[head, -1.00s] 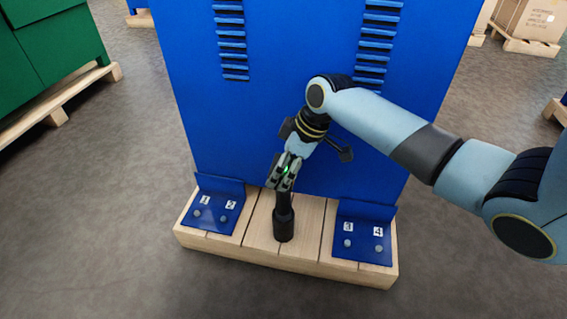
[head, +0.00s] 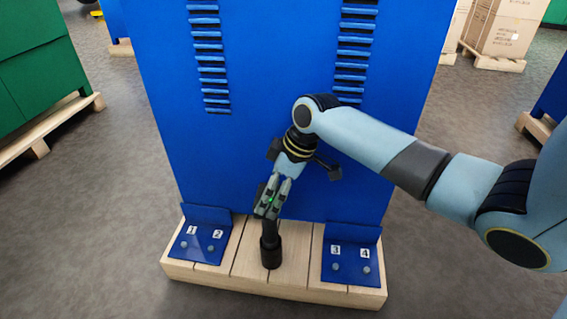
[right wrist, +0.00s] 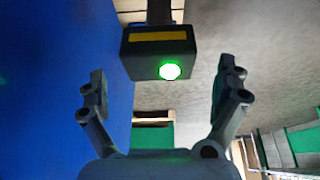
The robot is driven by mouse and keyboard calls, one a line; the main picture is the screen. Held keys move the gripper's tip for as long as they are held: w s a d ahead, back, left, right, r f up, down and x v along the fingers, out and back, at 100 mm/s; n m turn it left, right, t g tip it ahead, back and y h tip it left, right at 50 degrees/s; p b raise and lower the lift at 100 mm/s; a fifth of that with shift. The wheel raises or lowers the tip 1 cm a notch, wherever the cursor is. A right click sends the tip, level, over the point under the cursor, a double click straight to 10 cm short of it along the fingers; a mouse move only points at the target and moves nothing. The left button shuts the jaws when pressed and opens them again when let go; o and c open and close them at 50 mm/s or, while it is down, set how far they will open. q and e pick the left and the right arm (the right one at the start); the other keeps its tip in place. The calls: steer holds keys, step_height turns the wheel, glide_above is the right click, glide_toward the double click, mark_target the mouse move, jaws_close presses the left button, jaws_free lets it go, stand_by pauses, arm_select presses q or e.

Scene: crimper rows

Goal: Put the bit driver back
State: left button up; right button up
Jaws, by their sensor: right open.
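The bit driver is dark. Its dark shaft and wide round bottom (head: 271,250) stand upright over the middle of the wooden base, between two blue plates. Its upper part is largely hidden by my right gripper (head: 268,204), which comes down from above at its top. In the right wrist view, a black block with a yellow stripe and a lit green lamp (right wrist: 158,52) shows between and beyond the spread fingers of the right gripper (right wrist: 161,85). The fingers are open, with gaps on both sides of the block. My left gripper is not in view.
The left blue plate (head: 200,254) has labels 1 and 2; the right blue plate (head: 351,270) has 3 and 4, each with small round knobs. A tall blue panel (head: 240,150) with slots rises behind. Grey floor (head: 80,240) is open on both sides.

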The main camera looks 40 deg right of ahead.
steer(key=p+v, duration=0.4)
steer(key=v, duration=0.5)
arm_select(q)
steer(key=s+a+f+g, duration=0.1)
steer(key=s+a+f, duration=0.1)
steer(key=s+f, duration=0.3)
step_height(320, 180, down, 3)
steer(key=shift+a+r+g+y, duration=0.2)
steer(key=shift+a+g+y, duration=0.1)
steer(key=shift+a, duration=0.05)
arm_select(e)
steer(key=s+a+f+m+g+h, duration=0.1)
steer(key=s+f, duration=0.4)
steer(key=s, duration=0.5)
steer(key=s+a+f+m+g+h, duration=0.1)
steer(key=s+f+m, duration=0.2)
steer(key=s, duration=0.7)
steer(key=s+a+f+m+g+h, duration=0.1)
steer(key=s+f+m, duration=0.2)
steer(key=s+f, duration=0.5)
steer(key=shift+s+a+h, duration=0.3)
steer(key=shift+s+a, duration=0.1)
steer(key=shift+s, duration=0.6)
